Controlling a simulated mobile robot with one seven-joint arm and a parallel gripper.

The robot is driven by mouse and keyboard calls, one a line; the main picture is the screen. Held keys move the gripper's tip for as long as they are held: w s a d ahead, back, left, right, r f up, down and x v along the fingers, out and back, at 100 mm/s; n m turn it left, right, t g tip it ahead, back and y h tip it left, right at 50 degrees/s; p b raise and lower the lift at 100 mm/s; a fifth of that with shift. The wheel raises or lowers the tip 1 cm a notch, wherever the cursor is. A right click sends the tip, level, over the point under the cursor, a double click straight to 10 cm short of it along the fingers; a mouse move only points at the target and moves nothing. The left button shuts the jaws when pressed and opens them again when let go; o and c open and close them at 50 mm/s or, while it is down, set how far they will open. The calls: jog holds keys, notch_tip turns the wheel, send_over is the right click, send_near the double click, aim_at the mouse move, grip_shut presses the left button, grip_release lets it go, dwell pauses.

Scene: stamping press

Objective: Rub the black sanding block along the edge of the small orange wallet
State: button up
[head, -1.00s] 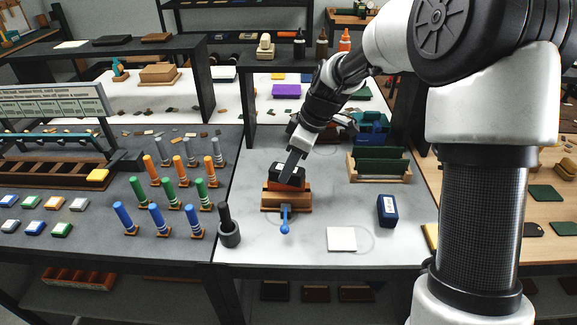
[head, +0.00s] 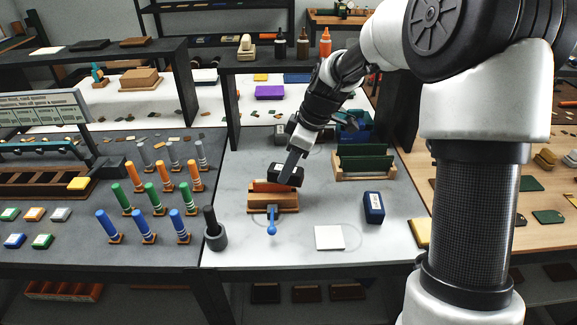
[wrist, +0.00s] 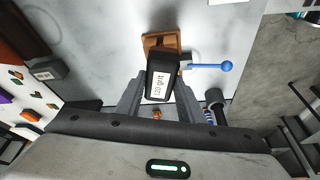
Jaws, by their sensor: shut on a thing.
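My gripper (head: 290,166) is shut on the black sanding block (head: 286,175), which has a pale label. In the wrist view the block (wrist: 158,80) sits between the fingers and its label reads "120 grit". The small orange wallet (head: 264,186) is held in a wooden clamp (head: 272,203) with a blue-knobbed lever (head: 271,224). The block is over the wallet's upper edge, toward its right end; I cannot tell whether they touch.
A navy labelled block (head: 374,208) stands to the right. A white square pad (head: 329,237) lies in front. A dark cup with a stick (head: 214,236) stands left of the clamp. A rack of green panels (head: 364,161) is behind right. Coloured posts stand on the left table.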

aim_at(274, 169)
jog(key=shift+a, duration=1.85)
jog(key=shift+a, duration=0.1)
jog(key=shift+a, duration=1.7)
jog(key=shift+d, duration=0.1)
jog(key=shift+d+b, duration=0.4)
jog(key=shift+d, duration=1.4)
jog(key=shift+d, duration=1.85)
